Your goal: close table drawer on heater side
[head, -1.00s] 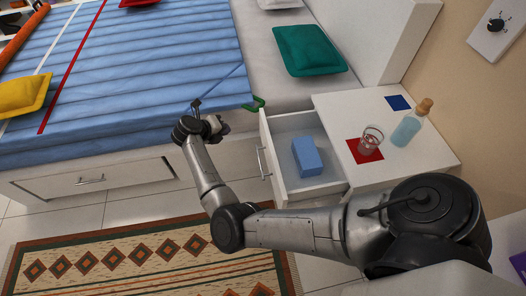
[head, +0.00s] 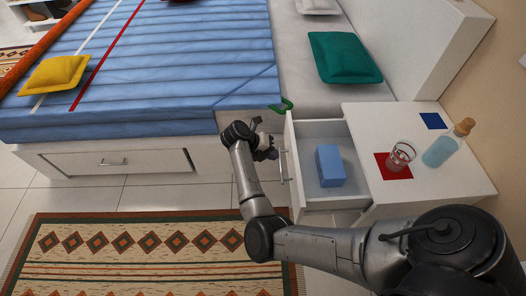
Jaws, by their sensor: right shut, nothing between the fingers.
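The white table drawer (head: 309,204) is pulled out to the left from the white bedside table (head: 455,186). A blue box (head: 330,166) lies inside it. The metal drawer handle (head: 284,167) is on its left-facing front. My right gripper (head: 268,152) is just left of the drawer front, near the handle; it is shut and empty. Its fingers are partly hidden by the wrist, and I cannot tell whether they touch the front. My left gripper is not in view.
A glass (head: 401,156) on a red square and a corked bottle (head: 447,145) stand on the tabletop. A patterned rug (head: 140,252) covers the floor in front.

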